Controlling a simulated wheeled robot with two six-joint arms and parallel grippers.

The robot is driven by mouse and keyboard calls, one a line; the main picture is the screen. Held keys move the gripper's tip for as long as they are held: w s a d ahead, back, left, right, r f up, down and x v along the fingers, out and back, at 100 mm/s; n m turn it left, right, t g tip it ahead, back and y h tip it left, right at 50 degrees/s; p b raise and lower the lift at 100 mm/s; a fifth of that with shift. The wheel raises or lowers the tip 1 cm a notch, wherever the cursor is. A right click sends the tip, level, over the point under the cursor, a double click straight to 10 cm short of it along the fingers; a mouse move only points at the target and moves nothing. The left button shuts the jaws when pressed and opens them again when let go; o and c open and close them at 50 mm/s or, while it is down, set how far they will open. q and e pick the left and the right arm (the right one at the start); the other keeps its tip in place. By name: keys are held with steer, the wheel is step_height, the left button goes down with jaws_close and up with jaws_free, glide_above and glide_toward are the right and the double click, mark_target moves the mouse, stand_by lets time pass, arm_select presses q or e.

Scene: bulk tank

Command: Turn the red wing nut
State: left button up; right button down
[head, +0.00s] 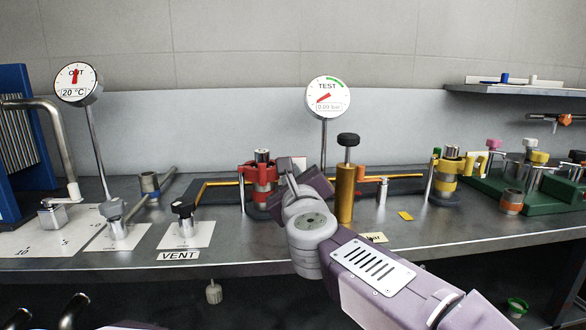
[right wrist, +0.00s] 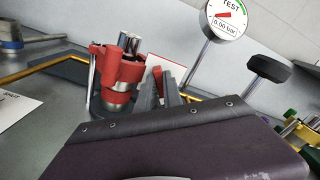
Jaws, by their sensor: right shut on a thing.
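The red clamp (head: 262,171) sits around an upright silver pipe joint on the bench; it also shows in the right wrist view (right wrist: 122,68). The red wing nut (right wrist: 158,80) is at the clamp's right side, mostly hidden by the fingers. My right gripper (head: 290,178) reaches in from the lower right, and its two grey fingers also show in the right wrist view (right wrist: 163,90). It is shut on the red wing nut. In the head view the gripper hides the nut. My left gripper is not in view.
The yellow post with a black knob (head: 345,192) stands close right of my gripper. The TEST gauge (head: 328,97) stands behind, reading near zero. A yellow clamp (head: 447,172) is farther right. The black-knobbed VENT valve (head: 185,212) is left. The front bench edge is clear.

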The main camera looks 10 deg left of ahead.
steer(key=n+p, duration=0.2)
steer(key=n, duration=0.3)
steer(key=n+p, duration=0.3)
steer(key=n, duration=0.2)
steer(key=shift+a+f+n+p, duration=0.15)
steer(key=shift+f+n+p, duration=0.05)
steer(key=shift+n+p, duration=0.1)
steer(key=shift+n, duration=0.3)
steer(key=c, duration=1.8)
jaws_free()
steer(key=shift+o, duration=0.2)
steer(key=p+v, duration=0.1)
steer(key=v, duration=0.8)
steer(key=shift+p, duration=0.35)
